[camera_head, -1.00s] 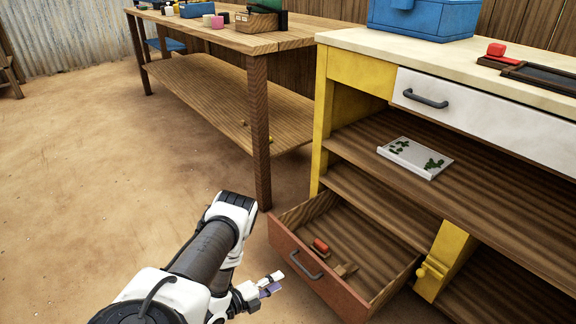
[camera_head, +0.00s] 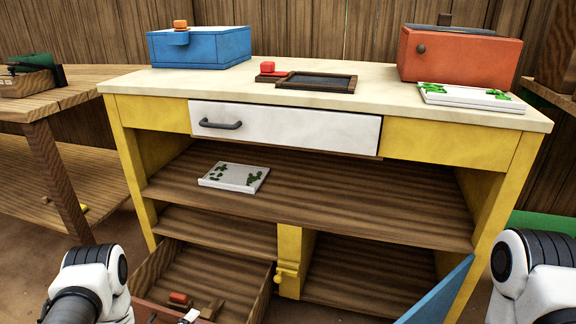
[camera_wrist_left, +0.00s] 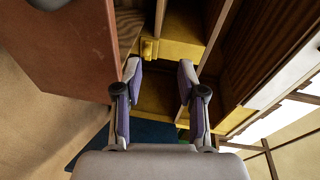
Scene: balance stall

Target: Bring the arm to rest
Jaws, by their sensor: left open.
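My left arm (camera_head: 92,280) comes in at the lower left of the head view, beside the open lower drawer (camera_head: 215,268). Only a small pale tip of my left gripper shows at the bottom edge there. In the left wrist view my left gripper (camera_wrist_left: 159,74) is open, its two fingers apart with nothing between them. The reddish drawer front (camera_wrist_left: 62,42) is at upper left of that view, close to the fingers. My right arm (camera_head: 535,280) stands at the lower right of the head view; its gripper is out of the picture.
The yellow bench (camera_head: 455,148) has a shut white drawer (camera_head: 290,128) and a shelf with a tray (camera_head: 234,177). A blue box (camera_head: 200,48) and a red box (camera_head: 455,58) stand on top. A blue panel (camera_head: 438,295) juts out at lower right. A red-topped item (camera_head: 178,297) lies in the open drawer.

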